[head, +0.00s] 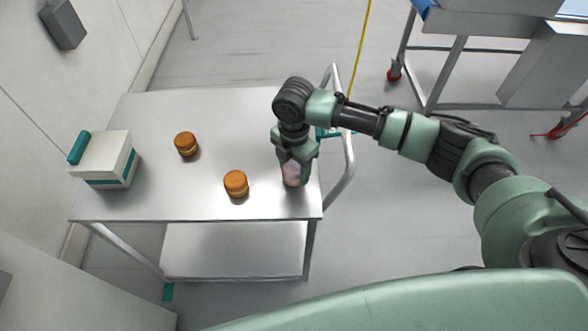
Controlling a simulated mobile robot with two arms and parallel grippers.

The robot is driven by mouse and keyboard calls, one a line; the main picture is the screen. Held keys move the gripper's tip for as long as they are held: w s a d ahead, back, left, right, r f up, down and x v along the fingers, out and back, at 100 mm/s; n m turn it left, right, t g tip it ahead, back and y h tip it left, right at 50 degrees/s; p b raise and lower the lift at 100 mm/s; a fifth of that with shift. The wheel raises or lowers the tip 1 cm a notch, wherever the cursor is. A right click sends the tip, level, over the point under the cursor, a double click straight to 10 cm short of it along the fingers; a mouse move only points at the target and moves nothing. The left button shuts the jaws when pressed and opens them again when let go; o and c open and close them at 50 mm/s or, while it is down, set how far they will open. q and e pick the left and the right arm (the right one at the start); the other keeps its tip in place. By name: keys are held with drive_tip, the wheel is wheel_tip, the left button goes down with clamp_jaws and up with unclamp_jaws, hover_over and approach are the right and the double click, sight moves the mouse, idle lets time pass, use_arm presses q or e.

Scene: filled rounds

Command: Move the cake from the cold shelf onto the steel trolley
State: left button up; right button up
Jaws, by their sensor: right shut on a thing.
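The steel trolley (215,110) stands in front of me with a bare metal top and a lower shelf. My right gripper (291,180) is over the right part of its top, near the front right corner. It is shut on a small pale pinkish cake (291,174), partly hidden by the fingers. I cannot tell whether the cake touches the trolley top. Two small orange-brown cakes stand on the trolley, one at the back (186,143) and one nearer the front (236,183). My left gripper and the cold shelf are not clearly in view.
A white box with a teal handle (104,160) stands on the trolley's left end. The trolley's push handle (346,150) curves up at its right end. A grey metal table frame (458,75) stands at the upper right. The floor between them is mostly clear.

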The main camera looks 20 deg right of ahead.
sight(294, 166)
drive_tip(key=shift+f, duration=0.85)
drive_tip(key=shift+f, duration=0.1)
drive_tip(key=o, duration=0.9)
drive_tip(key=shift+c, duration=0.2)
wheel_tip(294, 166, up, 11)
drive_tip(key=shift+f+b, duration=0.1)
drive_tip(key=shift+b, duration=1)
drive_tip(key=shift+r, duration=0.75)
